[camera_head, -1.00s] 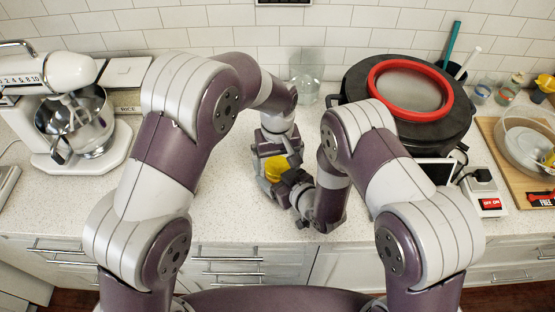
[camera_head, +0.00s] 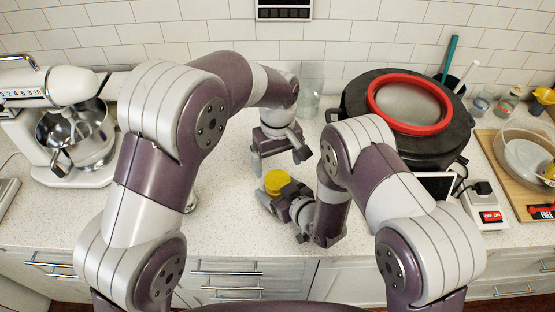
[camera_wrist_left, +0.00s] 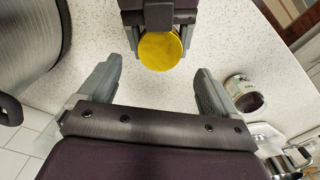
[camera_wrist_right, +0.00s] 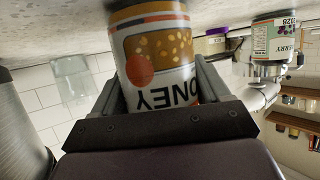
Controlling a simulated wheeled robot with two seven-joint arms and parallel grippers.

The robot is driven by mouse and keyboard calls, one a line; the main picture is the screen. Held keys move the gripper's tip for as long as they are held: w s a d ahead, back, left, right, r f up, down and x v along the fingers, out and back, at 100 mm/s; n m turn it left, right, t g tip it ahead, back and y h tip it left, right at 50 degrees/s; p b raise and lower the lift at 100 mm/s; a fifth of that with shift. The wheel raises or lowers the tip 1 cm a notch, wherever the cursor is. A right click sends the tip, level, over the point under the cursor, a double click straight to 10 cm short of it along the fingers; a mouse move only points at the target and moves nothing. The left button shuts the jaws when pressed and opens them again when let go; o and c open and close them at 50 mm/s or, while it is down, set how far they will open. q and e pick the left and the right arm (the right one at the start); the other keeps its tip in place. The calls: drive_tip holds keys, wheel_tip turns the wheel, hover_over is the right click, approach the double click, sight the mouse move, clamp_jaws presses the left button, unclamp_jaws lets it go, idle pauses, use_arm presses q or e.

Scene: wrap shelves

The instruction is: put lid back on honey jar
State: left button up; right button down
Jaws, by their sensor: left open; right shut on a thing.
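My right gripper (camera_head: 274,195) is shut on the honey jar (camera_wrist_right: 160,62), whose label and orange-and-white bands fill the middle of the right wrist view. The round yellow lid (camera_head: 276,181) sits over the jar's top between the right fingers. The lid shows from above as a flat disc in the left wrist view (camera_wrist_left: 160,50). Whether it is fully seated cannot be told; the jar's rim is hidden. My left gripper (camera_head: 280,161) is open and empty, apart from the lid and just behind and above it in the head view.
A black cooker (camera_head: 352,106) with a red-rimmed lid stands right of my arms, and a stand mixer (camera_head: 40,95) stands left. A clear glass (camera_head: 311,85) is at the back. A labelled jar (camera_wrist_right: 272,40) shows in the right wrist view. The front counter between the arms is clear.

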sight(277, 179)
use_arm(q)
wheel_tip(277, 179, up, 2)
drive_tip(key=n, duration=0.4)
drive_tip(key=shift+r, duration=0.2)
wheel_tip(277, 179, down, 8)
drive_tip(key=shift+f, duration=0.1)
drive_tip(key=c, duration=1.1)
drive_tip(key=m, duration=0.6)
drive_tip(key=o, duration=1.2)
drive_tip(key=shift+c, duration=0.2)
